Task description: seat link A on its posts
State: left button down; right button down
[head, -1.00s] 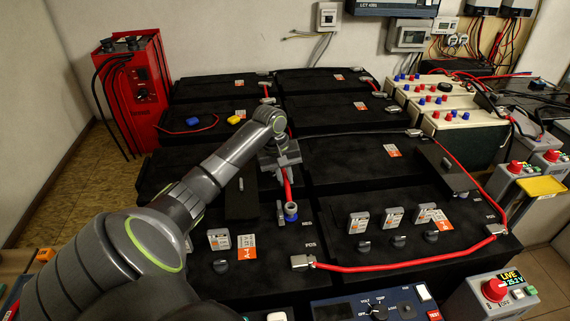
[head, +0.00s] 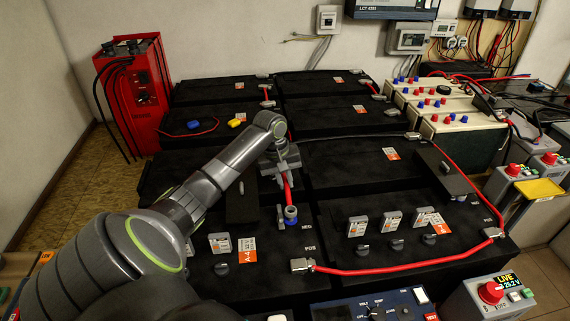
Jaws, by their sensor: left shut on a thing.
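My left gripper (head: 281,165) reaches in from the left over the battery bank and is shut on a short red link (head: 288,186). The link hangs from the jaws, running down toward a blue-collared post (head: 290,213) on the near left black battery (head: 275,262). A grey end piece shows beside the post. I cannot tell whether the link's lower end touches the post. Its upper end is hidden behind the gripper. My right gripper is not in view.
A red cable (head: 390,268) runs across the near right battery between grey terminals. Several grey tagged vent caps stand there. A black block (head: 443,170) rises farther right. A red charger (head: 135,97) stands at the back left. A meter (head: 375,304) is at the front.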

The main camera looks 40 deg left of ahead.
pick_arm(q)
jog(key=shift+f+p, duration=0.35)
jog(key=shift+f, duration=0.3)
dwell(0.8)
jog(key=shift+f+p, duration=0.55)
jog(key=shift+p, duration=0.5)
dwell(0.9)
jog(key=c, duration=1.3)
grip_release()
jog(key=shift+c, duration=0.2)
jog(key=shift+o, duration=0.2)
jog(key=o, duration=0.4)
jog(key=shift+c, duration=0.2)
